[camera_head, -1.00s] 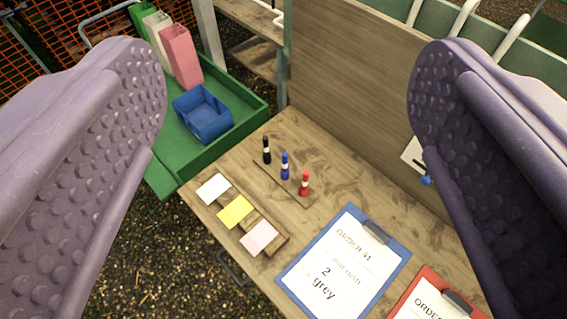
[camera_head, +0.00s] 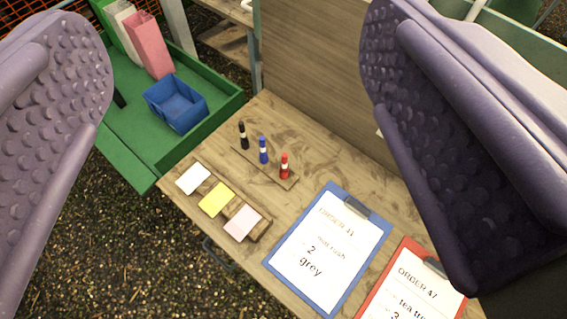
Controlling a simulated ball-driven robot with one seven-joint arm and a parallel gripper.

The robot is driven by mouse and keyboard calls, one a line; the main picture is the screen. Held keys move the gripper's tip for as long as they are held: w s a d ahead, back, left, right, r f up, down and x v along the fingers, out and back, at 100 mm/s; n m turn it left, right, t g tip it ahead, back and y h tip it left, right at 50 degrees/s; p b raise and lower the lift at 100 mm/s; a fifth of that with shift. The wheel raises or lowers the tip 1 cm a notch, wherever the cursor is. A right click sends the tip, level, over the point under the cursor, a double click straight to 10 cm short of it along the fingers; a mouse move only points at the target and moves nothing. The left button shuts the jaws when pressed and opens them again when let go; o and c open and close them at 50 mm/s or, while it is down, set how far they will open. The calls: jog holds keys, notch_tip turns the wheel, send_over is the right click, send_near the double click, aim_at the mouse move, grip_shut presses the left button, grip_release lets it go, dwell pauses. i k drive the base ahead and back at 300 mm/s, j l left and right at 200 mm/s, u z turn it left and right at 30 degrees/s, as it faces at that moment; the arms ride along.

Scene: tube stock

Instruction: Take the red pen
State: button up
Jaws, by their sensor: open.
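The red pen (camera_head: 284,167) stands upright at the right end of a small wooden strip (camera_head: 246,158) on the wooden table. It has a white band. A blue pen (camera_head: 263,150) and a black pen (camera_head: 244,136) stand on the same strip to its left. My gripper (camera_head: 238,150) is open and empty. Its two purple studded fingers frame the left and right of the view, with the pens showing between them, farther off.
White, yellow and pink cards (camera_head: 242,222) lie in front of the pens. A blue clipboard (camera_head: 340,190) and a red clipboard (camera_head: 413,244) lie to the right. A wooden panel (camera_head: 320,85) rises behind. A green tray (camera_head: 140,175) with a blue bin (camera_head: 176,103) is at the left.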

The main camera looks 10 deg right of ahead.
aim_at(285, 157)
jog(key=i+j+z, duration=0.75)
jog(key=i+j, duration=0.1)
jog(key=j, duration=0.1)
